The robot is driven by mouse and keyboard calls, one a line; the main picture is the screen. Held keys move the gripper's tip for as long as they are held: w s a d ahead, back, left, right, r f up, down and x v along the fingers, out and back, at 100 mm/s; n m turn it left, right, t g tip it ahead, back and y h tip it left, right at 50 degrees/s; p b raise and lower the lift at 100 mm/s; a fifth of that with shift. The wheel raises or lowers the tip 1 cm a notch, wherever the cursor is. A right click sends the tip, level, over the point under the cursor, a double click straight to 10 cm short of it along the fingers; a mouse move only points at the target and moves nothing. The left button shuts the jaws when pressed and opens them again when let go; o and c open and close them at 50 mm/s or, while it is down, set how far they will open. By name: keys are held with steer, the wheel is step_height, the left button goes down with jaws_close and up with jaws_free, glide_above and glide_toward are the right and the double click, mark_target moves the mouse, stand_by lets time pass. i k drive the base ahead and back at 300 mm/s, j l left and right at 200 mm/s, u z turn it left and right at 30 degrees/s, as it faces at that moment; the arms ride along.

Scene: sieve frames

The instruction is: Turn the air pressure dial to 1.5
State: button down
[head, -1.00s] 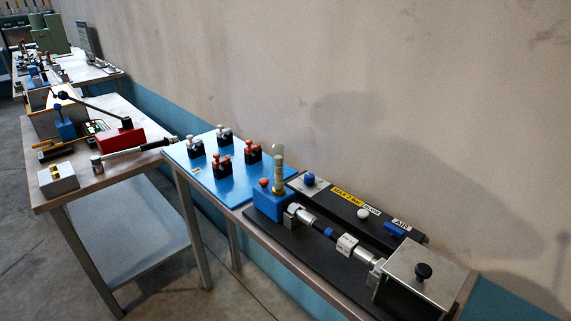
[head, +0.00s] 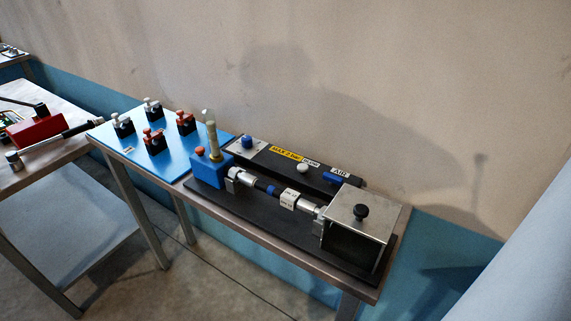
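A black panel strip (head: 262,159) with a yellow label reading MAX 2 with a blurred unit (head: 284,153) and an AIR label (head: 340,172) lies along the back of the bench in the head view. A blue knob (head: 247,141) sits at its left end, a white knob (head: 302,168) in its middle, and a blue part (head: 333,178) near its right end. A metal box (head: 345,200) with a black knob (head: 361,211) stands at the bench's right end. I cannot tell which is the pressure dial, and no scale is readable. My gripper is not in view.
A blue board (head: 150,160) with several clamps lies left. Another table (head: 60,150) stands further left. The wall is close behind; floor shows in front.

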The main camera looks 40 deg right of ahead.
mark_target(246, 142)
steer(key=i+j+z, duration=0.15)
steer(key=i, duration=0.35)
steer(key=i+j+z, duration=0.1)
steer(key=i, duration=0.4)
